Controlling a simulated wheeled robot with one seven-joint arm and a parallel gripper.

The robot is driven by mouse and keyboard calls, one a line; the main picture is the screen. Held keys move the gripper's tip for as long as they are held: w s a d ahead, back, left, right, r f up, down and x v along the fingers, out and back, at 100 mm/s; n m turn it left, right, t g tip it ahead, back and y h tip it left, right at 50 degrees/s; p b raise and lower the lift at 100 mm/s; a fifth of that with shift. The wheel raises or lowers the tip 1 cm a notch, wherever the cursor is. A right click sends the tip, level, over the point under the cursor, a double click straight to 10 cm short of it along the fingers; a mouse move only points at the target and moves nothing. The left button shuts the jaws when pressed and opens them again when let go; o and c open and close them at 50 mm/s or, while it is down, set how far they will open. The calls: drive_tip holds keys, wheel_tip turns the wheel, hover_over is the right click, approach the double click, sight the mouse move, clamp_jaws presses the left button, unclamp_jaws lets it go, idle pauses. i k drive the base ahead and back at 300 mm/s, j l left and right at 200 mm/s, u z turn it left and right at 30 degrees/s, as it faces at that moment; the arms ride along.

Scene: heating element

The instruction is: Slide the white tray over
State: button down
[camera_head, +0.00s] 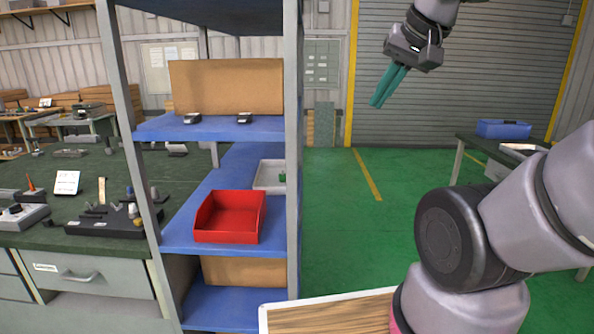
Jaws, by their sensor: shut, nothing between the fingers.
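A white tray (268,177) sits on the blue middle shelf, behind and to the right of the red bin. My gripper (380,104) is up in the air to the right of the shelf, well apart from the tray. Its teal fingers are together, point down and left, and hold nothing.
A red bin (229,218) stands at the shelf's front. The grey post (292,150) edges the shelf. A cardboard box (227,87) and two small dark items are on the upper shelf. A workbench (60,215) is left.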

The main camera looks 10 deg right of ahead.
sight(266, 179)
drive_tip(key=i+l+u, duration=0.15)
drive_tip(key=l, duration=0.2)
drive_tip(key=i+l+u, duration=0.2)
drive_tip(key=l, duration=0.15)
drive_tip(key=l+u, duration=0.15)
drive_tip(key=l, duration=0.25)
drive_tip(key=i+l+u, duration=0.15)
drive_tip(key=l, duration=0.25)
drive_tip(key=i+l+u, duration=0.1)
drive_tip(key=i+l, duration=0.2)
drive_tip(key=i+l+u, duration=0.1)
drive_tip(key=i+l, duration=0.15)
drive_tip(key=l, duration=0.2)
